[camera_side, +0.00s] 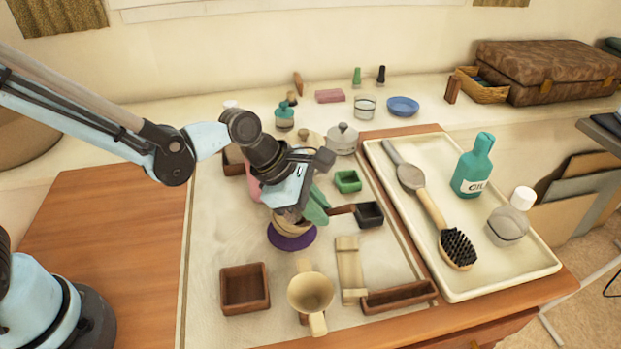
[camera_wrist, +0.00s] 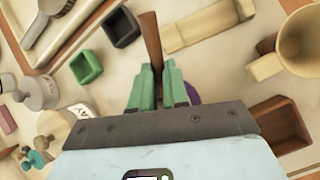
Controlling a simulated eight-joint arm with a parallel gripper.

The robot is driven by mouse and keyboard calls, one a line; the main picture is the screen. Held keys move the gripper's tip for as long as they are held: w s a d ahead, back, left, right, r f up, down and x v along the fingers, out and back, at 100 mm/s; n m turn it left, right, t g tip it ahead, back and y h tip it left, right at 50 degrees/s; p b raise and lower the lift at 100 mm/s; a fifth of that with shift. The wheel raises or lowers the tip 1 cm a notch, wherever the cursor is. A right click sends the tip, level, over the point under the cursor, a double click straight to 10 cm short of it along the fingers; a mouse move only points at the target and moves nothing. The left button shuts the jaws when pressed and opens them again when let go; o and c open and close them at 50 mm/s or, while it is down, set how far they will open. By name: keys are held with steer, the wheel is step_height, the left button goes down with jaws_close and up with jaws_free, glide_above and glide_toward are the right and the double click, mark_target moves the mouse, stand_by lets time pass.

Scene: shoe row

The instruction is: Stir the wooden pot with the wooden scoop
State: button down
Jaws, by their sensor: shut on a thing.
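My gripper (camera_side: 316,207) has green fingers and is shut on a dark brown handle, which I take to be the wooden scoop (camera_side: 342,210). The handle juts out to the right in the side view, and away from the fingers (camera_wrist: 157,88) toward the top in the wrist view (camera_wrist: 151,38). The scoop's head is hidden. The light wooden pot (camera_side: 291,226) sits on a round purple mat (camera_side: 292,240), right under and beside my gripper. The gripper hides much of the pot, so I cannot tell whether the scoop is inside it. Only the mat's edge shows in the wrist view.
A black box (camera_side: 369,214) and a green box (camera_side: 347,181) stand close to the right. A cream mug (camera_side: 310,293), brown box (camera_side: 245,290) and wooden rest (camera_side: 351,268) are in front. A white tray (camera_side: 480,287) with brush and bottles lies right. Lidded pots (camera_side: 342,139) stand behind.

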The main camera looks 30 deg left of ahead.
steer(key=shift+f, duration=0.1)
stand_by(0.3)
steer(key=shift+w+a+f+t+y, duration=0.1)
steer(key=shift+w+f+t+y, duration=0.2)
steer(key=shift+f+y, duration=0.1)
steer(key=shift+t, duration=0.4)
steer(key=shift+s+a+r, duration=0.1)
steer(key=shift+r, duration=2.75)
steer(key=shift+d+r+g+y, duration=0.3)
steer(key=shift+d+r+y, duration=0.2)
steer(key=shift+y, duration=0.1)
steer(key=y, duration=0.1)
steer(key=r+y, duration=0.1)
steer(key=d+g+y, duration=0.1)
steer(key=shift+w+d+r+m, duration=0.1)
steer(key=shift+w+r+m, duration=0.1)
steer(key=shift+w+m, duration=0.1)
